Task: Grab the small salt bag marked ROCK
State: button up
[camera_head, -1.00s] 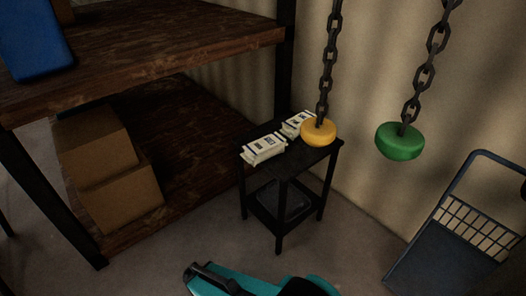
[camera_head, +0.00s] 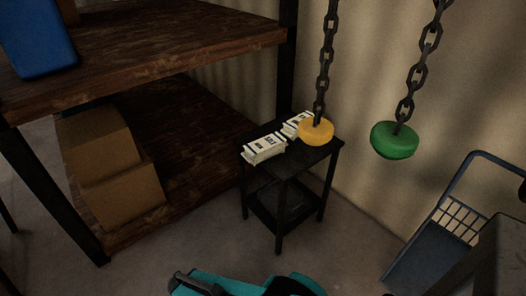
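Small white bags with dark printed labels lie on a small black side table (camera_head: 329,152). One bag or short stack (camera_head: 264,149) is at the table's left front edge. Another (camera_head: 295,126) is behind it, partly hidden by a yellow knob hanging in front. The lettering is too small to read, so I cannot tell which bag is marked ROCK. My gripper's fingers are not in view.
The yellow knob (camera_head: 316,132) and a green knob (camera_head: 395,141) hang on chains by the table. A wooden shelf (camera_head: 150,50) with cardboard boxes (camera_head: 108,165) stands left. A blue cart (camera_head: 432,255) stands right.

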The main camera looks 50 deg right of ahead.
aim_at(258, 151)
jog(key=z, duration=0.05)
jog(key=i, duration=0.95)
jog(key=u, duration=0.05)
